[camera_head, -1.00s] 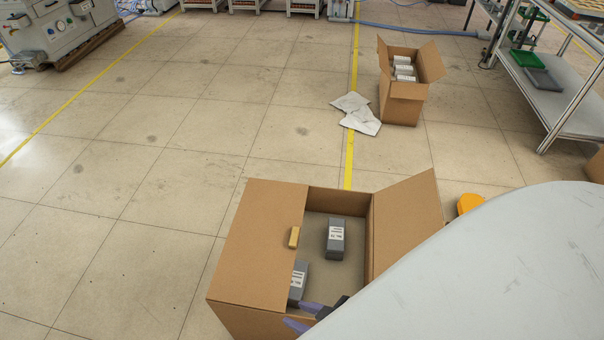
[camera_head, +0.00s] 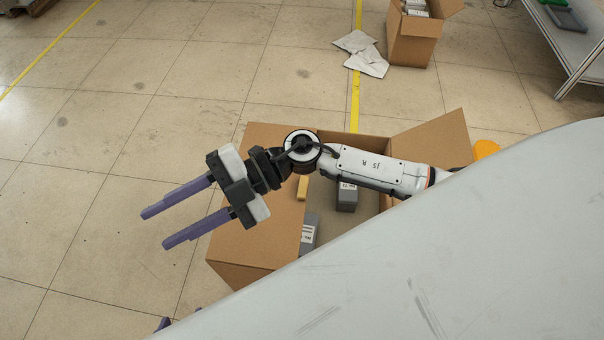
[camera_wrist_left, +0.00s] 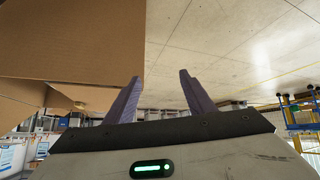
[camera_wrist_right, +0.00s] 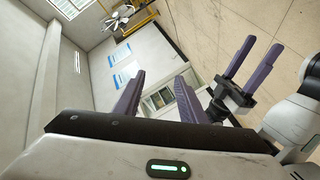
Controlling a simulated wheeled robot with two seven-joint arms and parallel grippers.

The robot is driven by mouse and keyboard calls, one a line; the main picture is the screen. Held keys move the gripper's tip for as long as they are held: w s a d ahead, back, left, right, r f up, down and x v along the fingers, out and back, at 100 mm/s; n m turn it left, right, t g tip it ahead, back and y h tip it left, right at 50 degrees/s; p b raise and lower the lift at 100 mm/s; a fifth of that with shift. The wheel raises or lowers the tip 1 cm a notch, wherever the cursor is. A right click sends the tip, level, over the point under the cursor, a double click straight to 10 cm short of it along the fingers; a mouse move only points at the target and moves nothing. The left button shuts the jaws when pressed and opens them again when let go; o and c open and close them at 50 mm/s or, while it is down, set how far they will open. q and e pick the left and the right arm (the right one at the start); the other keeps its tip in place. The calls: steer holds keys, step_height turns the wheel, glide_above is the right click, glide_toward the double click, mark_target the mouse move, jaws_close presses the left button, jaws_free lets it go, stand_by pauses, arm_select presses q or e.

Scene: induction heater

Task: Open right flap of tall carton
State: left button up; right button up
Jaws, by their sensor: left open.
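A brown carton (camera_head: 236,272) stands on the floor in the head view. Its left flap (camera_head: 262,150) lies flat over the left part of the top. Its right flap (camera_head: 432,136) stands up, leaning outward. Grey labelled blocks (camera_head: 347,198) lie inside. My right arm crosses above the carton, and its open, empty right gripper (camera_head: 156,229) points past the left side. My left gripper (camera_head: 163,324) shows only purple tips at the bottom; the left wrist view shows its fingers (camera_wrist_left: 160,85) apart, beside a brown carton surface (camera_wrist_left: 70,35). The right wrist view also shows the right fingers apart (camera_wrist_right: 160,85).
A second open carton (camera_head: 412,50) stands farther back, with white sheets (camera_head: 365,55) on the floor beside it. A metal shelf (camera_head: 570,50) is at the upper right. My own grey body covers the lower right.

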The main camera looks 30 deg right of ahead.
steer(key=d+f+n+g+h+b, duration=0.1)
steer(key=d+f+n+g+h, duration=0.15)
steer(key=f, duration=0.35)
steer(key=m+t+h+b, duration=0.2)
steer(key=h+b, duration=0.2)
steer(key=h, duration=1)
glide_above(304, 180)
step_height(304, 180, down, 7)
step_height(304, 180, down, 10)
steer(key=shift+b, duration=0.6)
steer(key=shift+a, duration=0.1)
jaws_close()
